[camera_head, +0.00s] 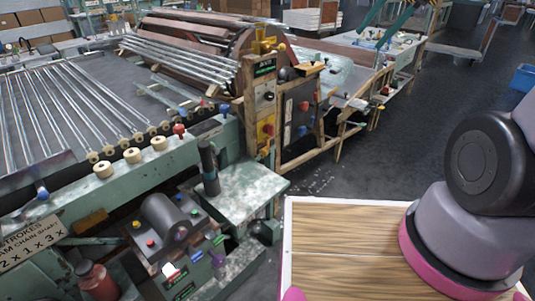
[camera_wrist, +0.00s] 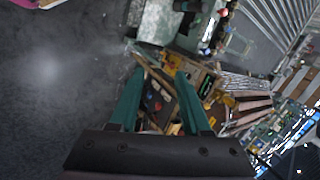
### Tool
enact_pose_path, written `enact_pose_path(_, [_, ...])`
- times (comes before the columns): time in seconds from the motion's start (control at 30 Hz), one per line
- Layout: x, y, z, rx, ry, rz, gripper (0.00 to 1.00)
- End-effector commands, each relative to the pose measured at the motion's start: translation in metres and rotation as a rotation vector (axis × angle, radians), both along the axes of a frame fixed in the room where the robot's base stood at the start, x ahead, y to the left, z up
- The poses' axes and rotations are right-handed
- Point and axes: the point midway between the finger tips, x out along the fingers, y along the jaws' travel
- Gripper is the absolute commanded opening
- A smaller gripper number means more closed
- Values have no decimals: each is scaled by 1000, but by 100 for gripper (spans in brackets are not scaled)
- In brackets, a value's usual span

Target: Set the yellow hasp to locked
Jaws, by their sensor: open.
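In the wrist view, small yellow parts (camera_wrist: 207,86) show on the same panel, beyond the fingers. My gripper (camera_wrist: 158,74) is open and empty, its two green fingers spread and apart from the panel. Teal bars at the top of the head view look like the same fingers.
A green bench with a motor (camera_head: 165,216) and a dark upright cylinder (camera_head: 209,168) stands left of the panel. Glass tubes (camera_head: 185,62) lie on the machine behind. A wooden-topped surface (camera_head: 335,250) is at the front. Dark floor (camera_head: 400,150) is open to the right.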

Motion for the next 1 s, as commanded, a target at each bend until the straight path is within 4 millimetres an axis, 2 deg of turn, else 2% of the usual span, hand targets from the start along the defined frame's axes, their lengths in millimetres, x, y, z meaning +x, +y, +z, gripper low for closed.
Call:
enact_pose_path(0.03, [10,11,-10,44,64,6,48])
enact_pose_path(0.3, [62,74,-53,318,343,6,48])
enact_pose_path(0.57, [116,127,-109,599,572,-56,48])
enact_pose_path(0.77, [158,159,-166,818,712,-156,48])
enact_pose_path(1.0, [201,182,-255,1069,828,-339,48])
